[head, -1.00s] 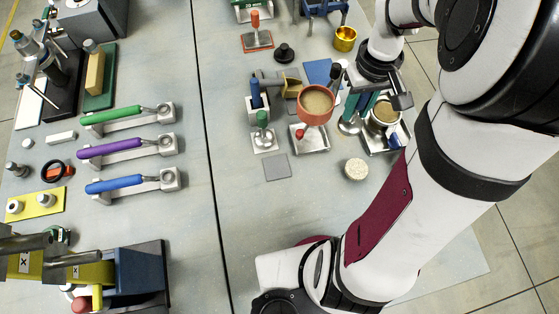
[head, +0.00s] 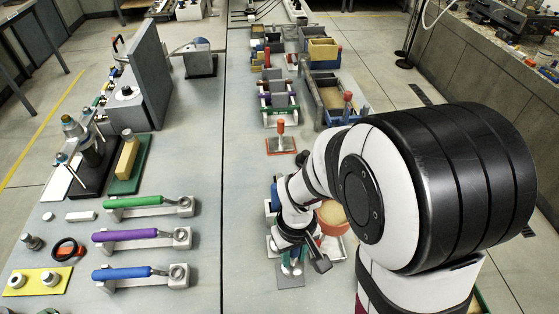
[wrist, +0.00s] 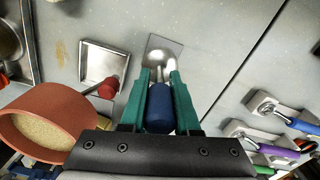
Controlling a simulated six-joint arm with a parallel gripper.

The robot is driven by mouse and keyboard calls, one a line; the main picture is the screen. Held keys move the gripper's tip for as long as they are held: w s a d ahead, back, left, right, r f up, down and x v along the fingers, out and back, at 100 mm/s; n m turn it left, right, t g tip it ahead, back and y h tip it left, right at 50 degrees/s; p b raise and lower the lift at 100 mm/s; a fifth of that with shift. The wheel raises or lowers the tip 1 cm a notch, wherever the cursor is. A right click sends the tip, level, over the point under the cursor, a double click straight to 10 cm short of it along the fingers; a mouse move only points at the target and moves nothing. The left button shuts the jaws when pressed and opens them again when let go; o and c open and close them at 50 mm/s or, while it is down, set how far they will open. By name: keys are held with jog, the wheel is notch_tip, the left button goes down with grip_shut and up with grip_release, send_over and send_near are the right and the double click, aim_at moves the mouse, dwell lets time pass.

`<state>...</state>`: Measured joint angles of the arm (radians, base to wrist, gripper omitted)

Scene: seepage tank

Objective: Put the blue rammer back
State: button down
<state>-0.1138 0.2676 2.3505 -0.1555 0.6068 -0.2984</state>
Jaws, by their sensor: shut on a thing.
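My gripper (wrist: 158,76) has green fingers closed on both sides of the blue handle of the blue rammer (wrist: 159,110). The rammer's round metal foot points away from the wrist camera and overlaps a grey square plate (wrist: 178,46). I cannot tell whether the foot touches the plate. In the head view my gripper (head: 291,262) is low over the same grey plate (head: 290,281), and my arm hides much of the area around it.
A terracotta bowl of sand (wrist: 45,125) and a metal tray (wrist: 88,66) with a red-topped thing (wrist: 107,88) are close to the left in the wrist view. Green, purple and blue handled tools (head: 147,202) lie at the left. A red rammer (head: 281,135) stands farther back.

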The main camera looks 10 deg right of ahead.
aim_at(291, 264)
jog(key=shift+w+a+f, duration=0.1)
jog(key=shift+f, duration=1)
jog(key=shift+w+a+f, duration=0.1)
jog(key=shift+f, duration=0.95)
jog(key=shift+f, duration=0.1)
jog(key=c, duration=0.6)
grip_release()
jog(key=shift+s, duration=0.1)
jog(key=shift+c, duration=0.2)
notch_tip(291, 264, up, 12)
jog(key=s+r+m+y, duration=0.1)
jog(key=s+r+m, duration=0.4)
jog(key=s, duration=0.9)
jog(key=m, duration=0.3)
jog(key=shift+s+r+m+y, duration=0.2)
jog(key=shift+s+m+y, duration=0.1)
jog(key=shift+y, duration=0.1)
